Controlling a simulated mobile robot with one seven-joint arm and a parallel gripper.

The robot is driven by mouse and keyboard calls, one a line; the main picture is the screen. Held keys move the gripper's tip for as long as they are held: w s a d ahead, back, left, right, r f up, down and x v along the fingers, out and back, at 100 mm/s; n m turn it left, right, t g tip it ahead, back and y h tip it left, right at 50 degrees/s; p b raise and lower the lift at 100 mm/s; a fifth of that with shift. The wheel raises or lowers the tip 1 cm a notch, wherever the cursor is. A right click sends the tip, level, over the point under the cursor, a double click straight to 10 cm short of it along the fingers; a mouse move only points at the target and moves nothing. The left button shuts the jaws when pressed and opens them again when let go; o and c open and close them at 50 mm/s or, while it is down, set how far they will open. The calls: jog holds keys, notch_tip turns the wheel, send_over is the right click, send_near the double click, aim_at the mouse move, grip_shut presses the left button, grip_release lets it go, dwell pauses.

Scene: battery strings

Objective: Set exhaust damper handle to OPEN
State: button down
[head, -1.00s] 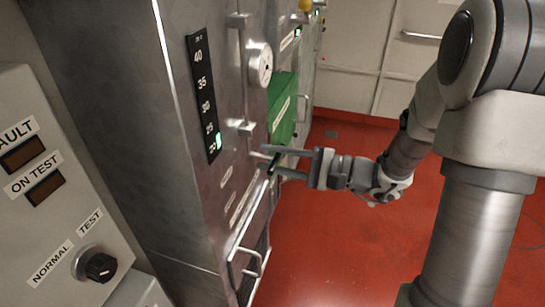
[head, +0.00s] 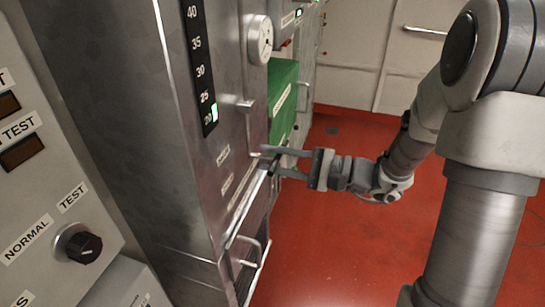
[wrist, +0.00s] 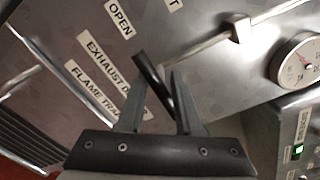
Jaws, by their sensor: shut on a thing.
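The exhaust damper handle is a short black bar (wrist: 150,78) on the metal cabinet front. It shows in the wrist view between the two fingers of my gripper (wrist: 157,90), slanting from upper left to lower right. My gripper is shut on it. The OPEN label (wrist: 118,19) is above and left of the handle in the wrist view, and the partly hidden EXHAUST D... label (wrist: 108,66) is left of it. In the head view my gripper (head: 272,161) reaches the cabinet from the right, and the handle is small and mostly hidden there.
A round gauge (head: 260,39), a protruding lever (head: 240,104) and a green box (head: 284,98) are on or beside the cabinet (head: 172,165). A bar handle (head: 247,262) is below my gripper. A panel with a black knob (head: 84,247) stands left. The red floor (head: 340,235) is clear.

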jog(key=shift+s+f+b, duration=0.1)
jog(key=shift+f+b, duration=0.45)
jog(key=shift+f, duration=0.65)
jog(key=c, duration=0.9)
grip_release()
jog(key=shift+d, duration=0.15)
jog(key=b+v, duration=0.2)
jog(key=v, duration=1.5)
jog(key=shift+r, duration=0.25)
